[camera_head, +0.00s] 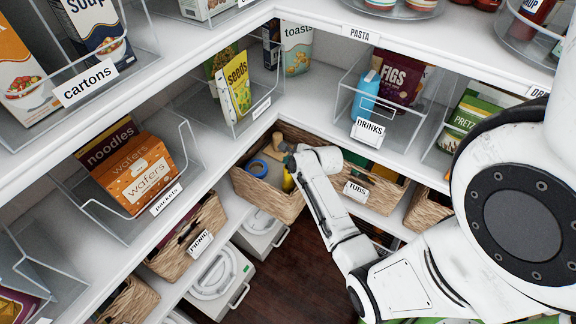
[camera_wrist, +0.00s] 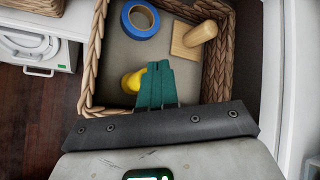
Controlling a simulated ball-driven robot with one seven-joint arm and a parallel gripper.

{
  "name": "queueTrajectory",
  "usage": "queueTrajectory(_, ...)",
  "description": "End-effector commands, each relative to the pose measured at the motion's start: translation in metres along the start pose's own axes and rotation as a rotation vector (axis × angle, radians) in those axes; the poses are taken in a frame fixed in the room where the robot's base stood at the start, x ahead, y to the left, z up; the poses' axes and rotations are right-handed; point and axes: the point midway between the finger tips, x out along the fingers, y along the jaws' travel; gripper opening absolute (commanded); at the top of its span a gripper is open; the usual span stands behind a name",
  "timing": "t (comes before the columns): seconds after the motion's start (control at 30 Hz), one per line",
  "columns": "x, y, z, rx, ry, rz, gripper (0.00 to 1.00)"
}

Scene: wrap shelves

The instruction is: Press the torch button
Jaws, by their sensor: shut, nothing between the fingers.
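A yellow object (camera_wrist: 131,82), which looks like the torch, is in the woven corner basket (camera_wrist: 92,70). In the wrist view it sits just left of my shut teal fingers, which cover part of it. I cannot make out its button, nor whether the fingers touch it. My gripper (camera_wrist: 154,69) is shut and empty, pointing down into the basket. In the head view a bit of the yellow object (camera_head: 288,181) shows beside my wrist, and my arm hides the fingertips.
A blue tape roll (camera_wrist: 140,19) and a wooden block with a peg (camera_wrist: 195,38) lie in the same basket, beyond my fingers. The basket's walls surround my gripper. A tubs basket (camera_head: 372,189) stands to the right, a picnic basket (camera_head: 190,238) to the left. Shelves hang above.

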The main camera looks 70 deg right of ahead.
Motion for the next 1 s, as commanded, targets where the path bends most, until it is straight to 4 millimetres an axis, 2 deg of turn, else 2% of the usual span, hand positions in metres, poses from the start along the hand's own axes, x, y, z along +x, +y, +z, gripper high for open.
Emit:
queueTrajectory(0.17, -0.002, -0.002, 0.002, 0.000, 0.000, 0.000, 0.00)
queueTrajectory(0.8, -0.038, -0.028, 0.028, 0.000, 0.000, 0.000, 0.00)
queueTrajectory(1.0, -0.043, -0.031, 0.031, 0.000, 0.000, 0.000, 0.00)
